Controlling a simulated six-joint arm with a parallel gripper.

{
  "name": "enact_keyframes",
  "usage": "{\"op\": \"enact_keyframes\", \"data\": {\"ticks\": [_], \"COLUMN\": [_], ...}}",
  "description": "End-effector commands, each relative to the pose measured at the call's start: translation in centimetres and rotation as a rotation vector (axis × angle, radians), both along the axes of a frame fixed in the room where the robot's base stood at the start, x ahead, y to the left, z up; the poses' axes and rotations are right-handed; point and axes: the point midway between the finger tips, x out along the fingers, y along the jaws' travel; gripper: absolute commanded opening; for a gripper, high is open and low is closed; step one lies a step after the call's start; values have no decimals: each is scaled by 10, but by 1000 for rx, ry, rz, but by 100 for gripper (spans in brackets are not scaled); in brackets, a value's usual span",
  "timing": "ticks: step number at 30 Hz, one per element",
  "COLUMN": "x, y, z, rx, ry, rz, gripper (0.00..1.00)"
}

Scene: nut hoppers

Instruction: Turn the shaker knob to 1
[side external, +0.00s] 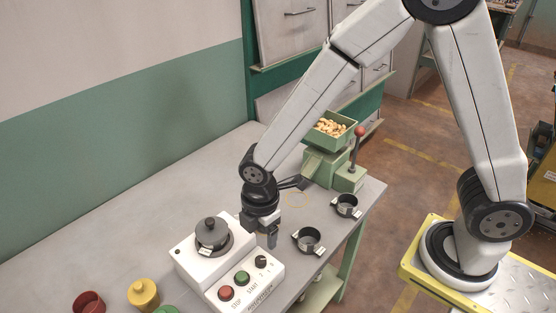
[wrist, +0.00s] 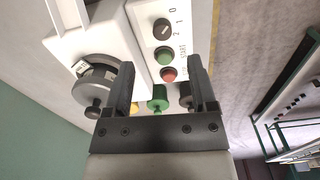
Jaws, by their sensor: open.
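The shaker (side external: 190,262) is a white machine on the bench with a sloped control panel. Its black knob (side external: 260,261) sits at the panel's upper right, beside printed numbers; the wrist view also shows the knob (wrist: 162,28) with 0, 1 and 2 around it. I cannot tell which number it points to. A green START button (side external: 242,276) and a red STOP button (side external: 226,292) are in line with it. My gripper (side external: 261,235) is open and empty, pointing down above and behind the knob, apart from it. In the wrist view, the knob lies beyond my fingertips (wrist: 162,62).
A grey lidded pot (side external: 212,233) sits on the shaker, left of my gripper. Two dark cups (side external: 309,240) (side external: 346,206) stand to the right. A green hopper of nuts (side external: 331,128) with a red-topped lever (side external: 358,145) stands behind. Yellow (side external: 143,293) and red (side external: 89,302) containers are front left.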

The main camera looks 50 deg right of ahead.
Motion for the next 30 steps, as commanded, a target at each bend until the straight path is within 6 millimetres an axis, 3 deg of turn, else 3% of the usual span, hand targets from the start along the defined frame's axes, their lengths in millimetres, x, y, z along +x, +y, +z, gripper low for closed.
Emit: {"op": "enact_keyframes", "data": {"ticks": [4,17,30], "x": [-1,0,-1], "y": [9,9,9], "z": [-5,-12,-55], "rx": [-5,-6,-7], "ry": [10,12,12], "rz": [78,84,83], "gripper": [73,73,73]}}
